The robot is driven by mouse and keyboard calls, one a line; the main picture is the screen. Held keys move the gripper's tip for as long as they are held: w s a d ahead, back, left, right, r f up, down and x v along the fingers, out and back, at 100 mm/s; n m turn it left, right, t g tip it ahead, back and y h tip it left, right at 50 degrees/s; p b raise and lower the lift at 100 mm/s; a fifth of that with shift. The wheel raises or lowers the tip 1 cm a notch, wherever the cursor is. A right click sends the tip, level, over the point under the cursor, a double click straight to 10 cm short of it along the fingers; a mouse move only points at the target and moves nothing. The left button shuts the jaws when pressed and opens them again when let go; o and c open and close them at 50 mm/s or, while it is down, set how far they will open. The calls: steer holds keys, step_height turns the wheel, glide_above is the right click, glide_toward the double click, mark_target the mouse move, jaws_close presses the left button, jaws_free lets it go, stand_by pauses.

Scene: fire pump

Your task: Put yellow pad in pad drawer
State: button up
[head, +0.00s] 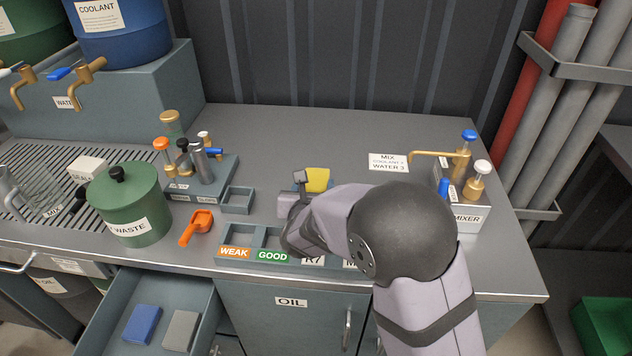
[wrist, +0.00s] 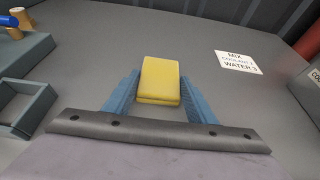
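The yellow pad (head: 318,180) is on or just over the bench top, behind the row of labelled bins. In the wrist view the pad (wrist: 160,80) lies between the two blue fingers of my gripper (wrist: 159,88), one close along each side. I cannot tell whether the fingers press on it, or whether it is lifted. The pad drawer (head: 93,325) appears to be the open drawer at the lower left. A blue pad (head: 142,325) and a grey pad (head: 181,331) lie apart in it. My arm hides part of the bins and the near side of my gripper.
The bin row (head: 232,264) with WEAK and GOOD labels lies along the front edge. An orange scoop (head: 197,225), a green waste pot (head: 128,205) and a rack of bottles (head: 205,180) stand left. The mixer (head: 462,212) stands right. The bench behind the pad is clear.

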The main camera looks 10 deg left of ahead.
steer(key=c, duration=0.4)
steer(key=shift+o, duration=0.2)
step_height(320, 180, up, 10)
steer(key=p, duration=0.1)
step_height(320, 180, up, 11)
steer(key=p, duration=1.1)
glide_above(315, 187)
steer(key=shift+r, duration=0.15)
steer(key=shift+f+b, duration=4.2)
steer(key=shift+f, duration=6.3)
steer(key=shift+f, duration=0.2)
